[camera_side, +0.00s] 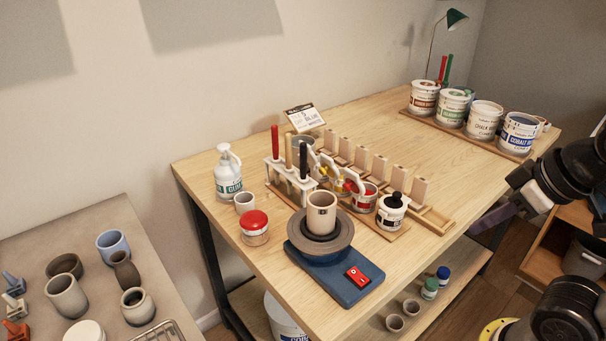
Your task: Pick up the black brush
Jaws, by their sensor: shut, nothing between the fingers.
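The black brush (303,159) stands upright in a white brush rack (271,172), at the rack's right end. A tan-handled brush (288,150) and a red-handled brush (275,142) stand to its left in the same rack. The lower part of the black brush is partly hidden by the rack. My gripper (494,218) is at the right side of the view, beyond the table's right edge and far from the brush. It is shut and empty.
A pottery wheel with a cup (321,206) stands in front of the rack. Wooden holders and small paint jars (391,212) line the right. Large paint buckets (485,118) stand at the back right.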

